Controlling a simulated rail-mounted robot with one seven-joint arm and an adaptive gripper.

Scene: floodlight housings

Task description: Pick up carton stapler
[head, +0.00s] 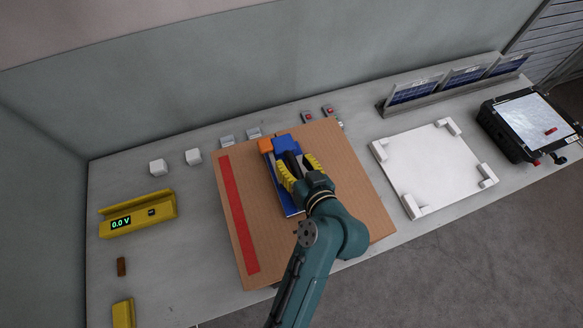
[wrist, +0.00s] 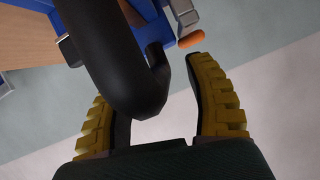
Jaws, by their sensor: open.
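The carton stapler (head: 286,146) is blue with an orange part at its far left end. It lies on the large cardboard box (head: 352,185). My gripper (head: 298,168) is over the stapler with its yellow-padded fingers open. In the wrist view the stapler's thick black handle (wrist: 128,65) reaches down between the fingers of my gripper (wrist: 150,85). Blue body parts and an orange tip (wrist: 191,39) show behind the handle. I cannot tell whether either finger touches the handle. My gripper and arm hide part of the stapler in the head view.
A red strip (head: 238,215) runs along the box's left side. A yellow meter (head: 138,213) reading 0.0 V and white blocks (head: 193,157) stand left. A white board with corner blocks (head: 432,170), solar panels (head: 466,75) and a black case (head: 529,122) are right.

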